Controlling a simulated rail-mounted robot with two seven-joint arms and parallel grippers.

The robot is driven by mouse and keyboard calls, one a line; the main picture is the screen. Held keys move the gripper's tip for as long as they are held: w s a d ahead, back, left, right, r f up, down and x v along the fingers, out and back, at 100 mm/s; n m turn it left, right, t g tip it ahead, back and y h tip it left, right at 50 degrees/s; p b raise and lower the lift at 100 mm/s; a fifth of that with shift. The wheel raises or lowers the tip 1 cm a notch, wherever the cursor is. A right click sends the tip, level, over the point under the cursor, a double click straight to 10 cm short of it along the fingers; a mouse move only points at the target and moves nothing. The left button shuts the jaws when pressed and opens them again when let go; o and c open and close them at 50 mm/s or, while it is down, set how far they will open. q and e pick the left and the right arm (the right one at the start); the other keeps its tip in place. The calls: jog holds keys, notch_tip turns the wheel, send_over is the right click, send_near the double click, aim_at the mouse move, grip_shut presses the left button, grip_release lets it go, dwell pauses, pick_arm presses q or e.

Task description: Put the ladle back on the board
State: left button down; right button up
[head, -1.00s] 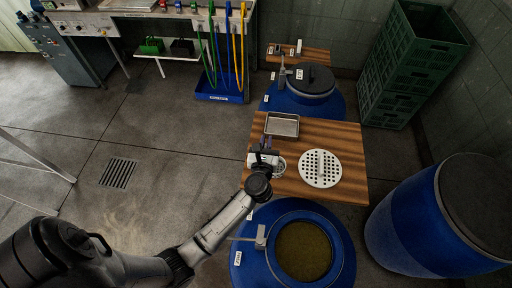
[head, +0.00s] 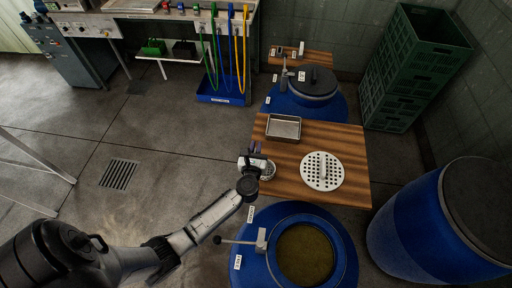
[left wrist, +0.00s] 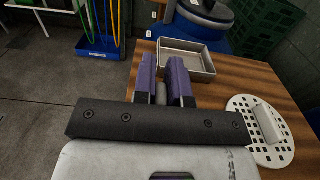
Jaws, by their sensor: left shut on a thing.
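The wooden board (head: 300,180) lies across the blue drums in the head view. My left gripper (head: 255,150) is at the board's left edge, with purple fingers. In the left wrist view its fingers (left wrist: 166,88) are shut on a small grey piece, seemingly the ladle's handle. A round pale part, probably the ladle's bowl (head: 269,171), shows beside the gripper at the board's left edge. The gripper hides most of the ladle, and I cannot tell whether it touches the board. My right gripper is not in view.
A metal tray (head: 283,128) and a white perforated disc with a handle (head: 322,171) lie on the board. An open blue drum (head: 343,246) with a lever (head: 238,241) stands in front. The board's middle front is clear.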

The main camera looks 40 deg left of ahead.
pick_arm(q)
jog(key=shift+f+b, duration=0.25)
jog(key=shift+b, duration=0.05)
jog(key=c, duration=1.2)
grip_release()
jog(key=shift+r, duration=0.1)
jog(key=shift+o, duration=0.2)
